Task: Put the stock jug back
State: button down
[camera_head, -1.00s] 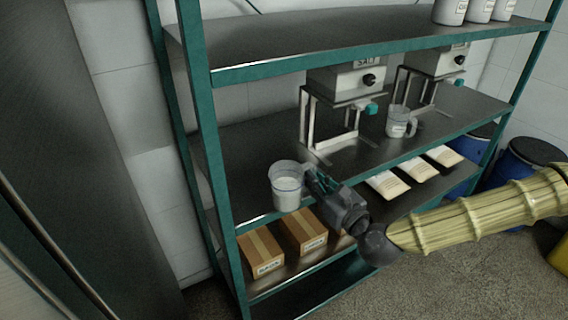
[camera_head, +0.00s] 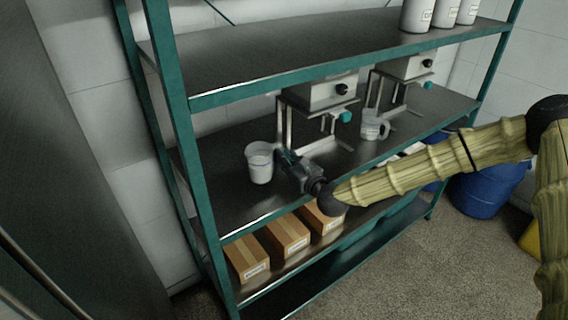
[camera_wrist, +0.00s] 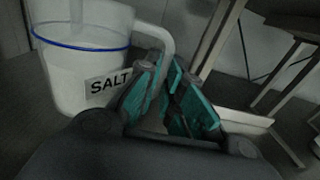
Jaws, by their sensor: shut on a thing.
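A clear jug (camera_head: 260,166) with white contents is over the left part of the middle shelf (camera_head: 228,205). In the wrist view the jug (camera_wrist: 80,60) has a blue line around it and a label reading SALT. My gripper (camera_head: 284,158) is at its right side, and the teal fingers (camera_wrist: 165,85) are shut on its handle (camera_wrist: 162,42). The jug looks about upright. I cannot tell whether its base touches the shelf. A second clear jug (camera_head: 373,126) stands at the right dispenser.
Two dispensers (camera_head: 322,92) (camera_head: 408,66) on metal stands are to the right on the middle shelf. Cardboard boxes (camera_head: 287,237) are on the lower shelf. A green post (camera_head: 180,130) rises at the left. White containers (camera_head: 417,14) are on top. Blue drums (camera_head: 482,190) stand at right.

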jog(key=shift+w+f+p, duration=0.1)
jog(key=shift+f+p, duration=0.95)
jog(key=shift+f, duration=0.7)
jog(key=shift+f+b, duration=0.15)
jog(key=shift+b, duration=0.15)
jog(key=c, duration=1.6)
grip_release()
jog(key=shift+o, duration=0.2)
jog(key=shift+d, duration=0.1)
jog(key=b+v, duration=0.3)
jog(key=v, duration=0.9)
jog(key=shift+b, duration=0.3)
